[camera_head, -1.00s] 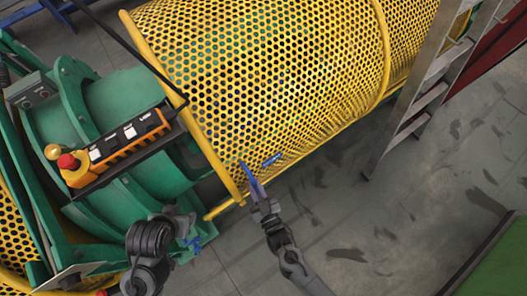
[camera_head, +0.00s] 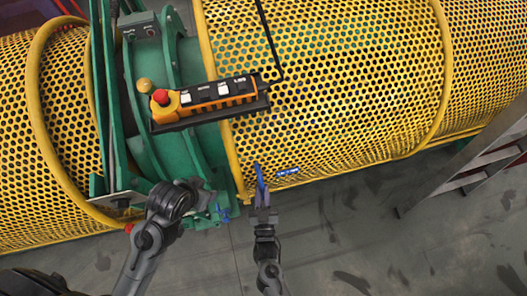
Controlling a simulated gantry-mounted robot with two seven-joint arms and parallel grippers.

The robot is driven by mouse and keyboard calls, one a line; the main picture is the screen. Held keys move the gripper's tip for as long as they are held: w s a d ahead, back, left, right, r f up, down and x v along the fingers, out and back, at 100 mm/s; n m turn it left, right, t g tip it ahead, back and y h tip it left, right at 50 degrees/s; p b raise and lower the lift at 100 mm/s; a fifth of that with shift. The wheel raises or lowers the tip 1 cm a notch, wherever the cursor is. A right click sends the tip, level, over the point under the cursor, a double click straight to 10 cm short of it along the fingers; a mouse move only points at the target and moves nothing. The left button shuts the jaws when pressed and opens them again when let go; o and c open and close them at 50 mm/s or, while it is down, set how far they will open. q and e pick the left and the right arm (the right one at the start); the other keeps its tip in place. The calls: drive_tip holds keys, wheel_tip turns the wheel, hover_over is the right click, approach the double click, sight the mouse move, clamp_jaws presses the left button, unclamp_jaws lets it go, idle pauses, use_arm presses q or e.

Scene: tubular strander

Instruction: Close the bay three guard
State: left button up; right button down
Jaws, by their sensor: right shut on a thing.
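A yellow perforated guard (camera_head: 350,85) curves over the middle bay of the machine; I cannot read which bay number it is. Its lower edge runs along the floor side. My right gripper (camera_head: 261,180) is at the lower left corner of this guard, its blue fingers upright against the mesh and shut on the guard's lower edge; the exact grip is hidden. A small blue plate or label (camera_head: 288,172) shows on the mesh just right of the fingers. My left gripper (camera_head: 222,213) is beside the green frame, mostly hidden behind its own wrist, with only small blue parts showing.
An orange control pendant (camera_head: 215,97) with a red button hangs on a black arm in front of the green frame (camera_head: 185,150). Another yellow guard (camera_head: 70,130) is at left. A grey ladder (camera_head: 455,165) stands at right. The grey floor below is open.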

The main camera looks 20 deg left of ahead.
drive_tip(key=shift+s+a, duration=0.1)
drive_tip(key=shift+a, duration=0.1)
drive_tip(key=c, duration=1.1)
unclamp_jaws()
drive_tip(key=shift+a, duration=0.1)
drive_tip(key=shift+o, duration=0.2)
drive_tip(key=v, duration=1)
drive_tip(key=shift+s+d+b, duration=0.25)
drive_tip(key=shift+s+b, duration=0.05)
drive_tip(key=shift+s, duration=0.05)
